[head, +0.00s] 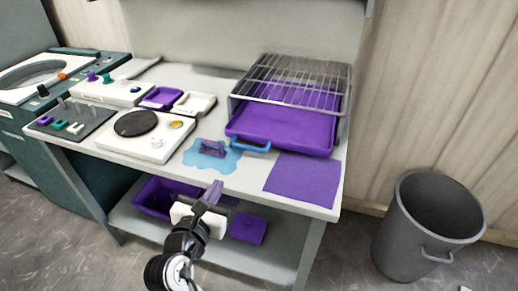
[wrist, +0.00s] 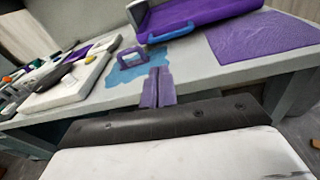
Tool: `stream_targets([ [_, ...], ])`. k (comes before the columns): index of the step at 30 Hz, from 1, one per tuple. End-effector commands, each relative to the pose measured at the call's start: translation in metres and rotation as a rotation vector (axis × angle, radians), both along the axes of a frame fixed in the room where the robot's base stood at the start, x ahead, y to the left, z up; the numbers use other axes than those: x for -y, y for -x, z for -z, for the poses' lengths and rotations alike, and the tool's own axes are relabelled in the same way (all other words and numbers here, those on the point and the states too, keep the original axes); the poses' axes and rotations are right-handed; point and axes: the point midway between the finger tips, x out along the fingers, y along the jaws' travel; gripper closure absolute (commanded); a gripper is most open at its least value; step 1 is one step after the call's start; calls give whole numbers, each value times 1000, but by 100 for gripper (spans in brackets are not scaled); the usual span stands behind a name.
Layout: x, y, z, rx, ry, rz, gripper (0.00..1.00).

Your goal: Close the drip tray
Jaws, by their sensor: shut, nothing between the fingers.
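The purple drip tray (head: 282,129) sits under a wire rack (head: 295,82) at the right of the bench. It sticks out toward the front of the rack, so it stands partly open. A blue handle (head: 250,146) is on its front edge. In the wrist view the tray (wrist: 195,14) and its blue handle (wrist: 171,32) show at the top, cut off by the frame. My gripper (head: 213,190) is shut and empty, with purple fingers. It is in front of the bench's front edge, apart from the tray and handle. It also shows in the wrist view (wrist: 157,78).
A purple block with a handle (head: 213,148) stands on a blue puddle-like patch (head: 205,160) left of the tray. A flat purple mat (head: 303,179) lies in front of the tray. A white hotplate (head: 146,136) is further left. A grey bin (head: 428,222) stands right of the bench.

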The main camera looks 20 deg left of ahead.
Motion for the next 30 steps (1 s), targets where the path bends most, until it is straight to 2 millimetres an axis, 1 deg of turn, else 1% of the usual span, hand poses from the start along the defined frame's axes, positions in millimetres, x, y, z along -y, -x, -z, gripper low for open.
stream_targets([
  [2, 7, 2, 5, -23, 63, 23, 100],
  [5, 11, 1, 8, -35, 100, 39, 100],
  [8, 12, -7, 11, -37, 107, 42, 100],
  [11, 13, -22, 12, -34, 105, 43, 100],
  [13, 13, -36, 11, -35, 107, 43, 100],
  [18, 14, -73, 16, -35, 105, 42, 100],
  [22, 14, -99, 20, -35, 105, 41, 100],
  [24, 14, -111, 16, -34, 105, 41, 100],
  [27, 14, -123, 14, -34, 103, 38, 100],
  [30, 14, -131, 14, -34, 103, 38, 100],
])
